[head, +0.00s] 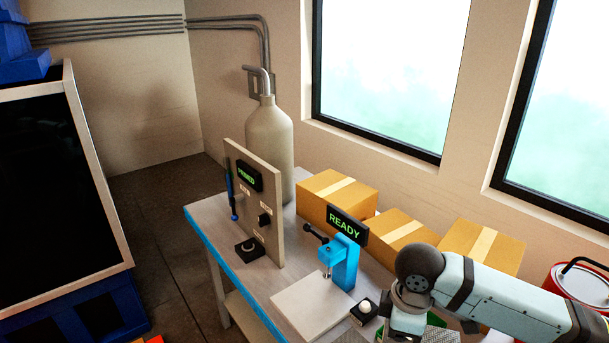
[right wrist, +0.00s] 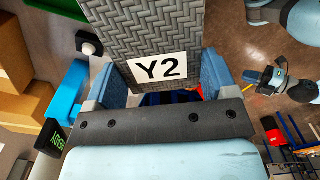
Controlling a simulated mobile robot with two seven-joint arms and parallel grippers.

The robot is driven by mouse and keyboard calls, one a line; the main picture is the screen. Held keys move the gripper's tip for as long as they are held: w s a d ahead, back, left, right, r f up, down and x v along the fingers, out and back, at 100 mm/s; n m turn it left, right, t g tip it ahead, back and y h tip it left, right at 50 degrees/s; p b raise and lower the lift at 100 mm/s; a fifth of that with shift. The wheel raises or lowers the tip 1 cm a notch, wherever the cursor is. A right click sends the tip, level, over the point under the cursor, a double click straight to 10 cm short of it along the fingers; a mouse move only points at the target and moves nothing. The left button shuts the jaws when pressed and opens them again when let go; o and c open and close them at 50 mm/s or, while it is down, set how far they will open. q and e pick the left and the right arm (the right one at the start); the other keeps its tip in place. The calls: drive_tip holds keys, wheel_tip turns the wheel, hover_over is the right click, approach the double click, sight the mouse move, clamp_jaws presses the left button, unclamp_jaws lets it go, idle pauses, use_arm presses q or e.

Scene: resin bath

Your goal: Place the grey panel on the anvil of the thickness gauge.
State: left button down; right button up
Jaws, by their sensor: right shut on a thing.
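The grey panel (right wrist: 160,25) has a woven pattern and a white Y2 label. My right gripper (right wrist: 162,78) is shut on it, one finger at each side edge. The thickness gauge (head: 347,265) is a blue frame with a READY display, standing on the table. Its spindle (head: 326,271) is over a pale flat plate (head: 312,305); I cannot make out the anvil clearly. My left gripper (right wrist: 262,82) shows small in the right wrist view, apart from the panel.
A black box with a white button (head: 364,311) stands right of the plate. A control board (head: 255,205) and a grey cylinder (head: 268,145) stand further back. Cardboard boxes (head: 337,197) line the wall side. A red can (head: 583,285) is at the right.

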sight(434, 334)
drive_tip(key=d+m, duration=0.1)
drive_tip(key=m, duration=0.2)
drive_tip(key=d+r+m+p, duration=0.1)
drive_tip(key=d+m, duration=0.1)
drive_tip(key=m, duration=0.1)
drive_tip(key=d+m, duration=0.1)
drive_tip(key=m, duration=0.2)
drive_tip(key=shift+s+d+r+p, duration=0.1)
drive_tip(key=shift+d+r+p, duration=0.15)
drive_tip(key=shift+r+p, duration=0.15)
drive_tip(key=m, duration=0.1)
drive_tip(key=d+m, duration=0.1)
drive_tip(key=m, duration=0.1)
drive_tip(key=d+m, duration=0.1)
drive_tip(key=m, duration=0.1)
drive_tip(key=shift+r+p, duration=0.3)
drive_tip(key=shift+p, duration=0.05)
